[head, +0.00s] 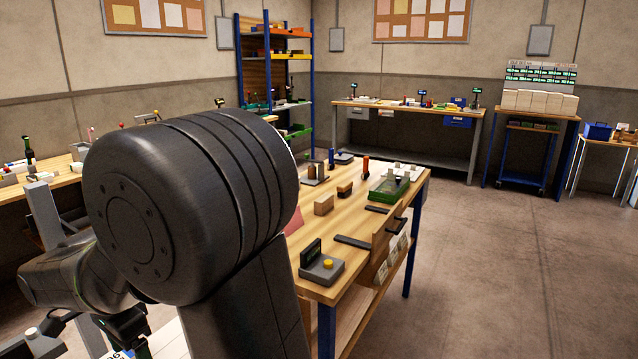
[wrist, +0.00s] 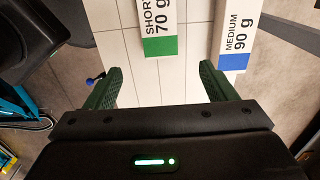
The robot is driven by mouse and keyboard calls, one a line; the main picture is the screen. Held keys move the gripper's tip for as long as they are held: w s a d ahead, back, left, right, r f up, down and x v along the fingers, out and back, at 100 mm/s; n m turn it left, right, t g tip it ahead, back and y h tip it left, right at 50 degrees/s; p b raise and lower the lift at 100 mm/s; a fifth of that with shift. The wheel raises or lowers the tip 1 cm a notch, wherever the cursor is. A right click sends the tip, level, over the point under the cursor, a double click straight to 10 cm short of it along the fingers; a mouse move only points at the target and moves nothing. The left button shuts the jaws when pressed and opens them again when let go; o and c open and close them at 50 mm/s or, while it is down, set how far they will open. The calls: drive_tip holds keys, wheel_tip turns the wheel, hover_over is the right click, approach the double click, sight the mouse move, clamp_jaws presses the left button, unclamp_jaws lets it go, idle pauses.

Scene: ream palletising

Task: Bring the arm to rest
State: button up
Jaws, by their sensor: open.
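My gripper (wrist: 161,70) shows in the wrist view with its two green-padded fingers spread wide and nothing between them. Beyond the fingertips lie a white ream marked SHORT 70 g with a green end (wrist: 160,46) and a white ream marked MEDIUM 90 g with a blue end (wrist: 233,62). Both are apart from the fingers. Under them is a pale surface with seam lines (wrist: 118,52). In the head view my arm is folded large across the left, and it hides most of my gripper and what is below it.
A wooden workbench (head: 345,268) with small tools, blocks and a green tray (head: 389,189) stands just right of my arm. Another bench (head: 53,178) is at the left. A blue shelf rack (head: 312,75) and a back bench (head: 455,112) line the walls. The floor at right is clear.

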wheel_tip(320, 180, down, 13)
drive_tip(key=shift+d+f+b, duration=0.1)
drive_tip(key=shift+b, duration=0.45)
drive_tip(key=w+d, duration=0.2)
drive_tip(key=w, duration=0.2)
drive_tip(key=w+d, duration=0.2)
drive_tip(key=w, duration=0.2)
drive_tip(key=w+d, duration=0.2)
drive_tip(key=w, duration=0.2)
drive_tip(key=shift+r, duration=0.3)
drive_tip(key=r, duration=0.4)
drive_tip(key=shift+s+a+r, duration=0.1)
drive_tip(key=shift+s+r, duration=0.05)
drive_tip(key=shift+s, duration=0.05)
drive_tip(key=shift+r, duration=0.6)
